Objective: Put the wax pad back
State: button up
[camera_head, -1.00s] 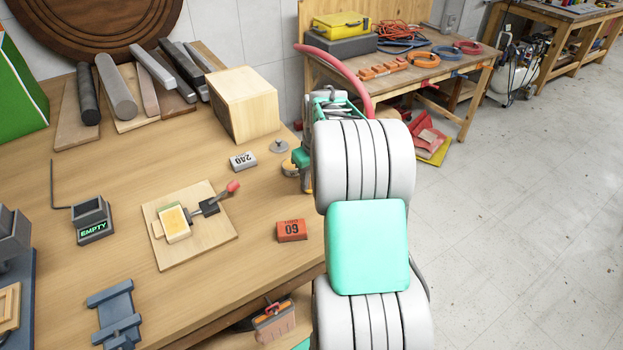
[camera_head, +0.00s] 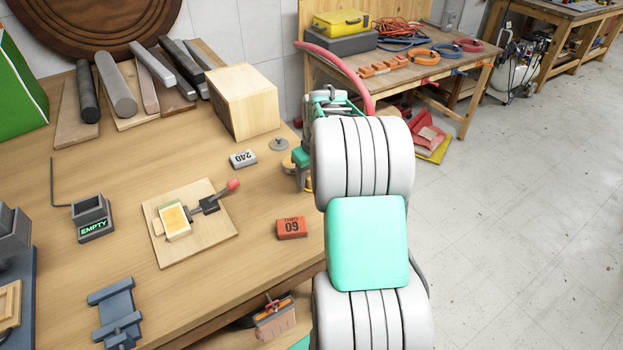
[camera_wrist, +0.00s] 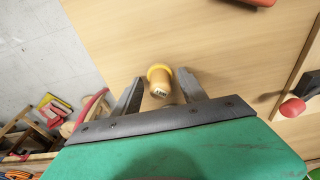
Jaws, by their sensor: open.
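A small round tan piece with a yellow rim and a small label (camera_wrist: 160,84) stands on the workbench in the wrist view; I take it for the wax pad, but the label is too small to read. My gripper (camera_wrist: 159,90) is open, its two grey fingers on either side of the piece, with no clear contact. In the head view the piece (camera_head: 289,162) is partly hidden by my gripper (camera_head: 303,170).
On the workbench (camera_head: 130,165) lie a red block marked 60 (camera_head: 291,228), a grey block marked 240 (camera_head: 243,159) and a grey disc (camera_head: 278,144). A wooden box (camera_head: 240,102) and several bars stand behind. A blue-grey fixture (camera_head: 117,312) is at the front.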

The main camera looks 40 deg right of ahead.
notch_tip(320, 180, up, 11)
jog(key=s+b, duration=0.1)
jog(key=s, duration=0.1)
jog(key=a+r, duration=0.2)
jog(key=a, duration=0.5)
jog(key=s+a+f+t, duration=0.1)
jog(key=s+a+f, duration=0.1)
jog(key=s+a, duration=0.5)
jog(key=s+a+f, duration=0.3)
jog(key=s+a, duration=0.4)
jog(key=a, duration=0.3)
jog(key=shift+a+f+n+t, duration=0.3)
jog(key=shift+a+n+t, duration=0.1)
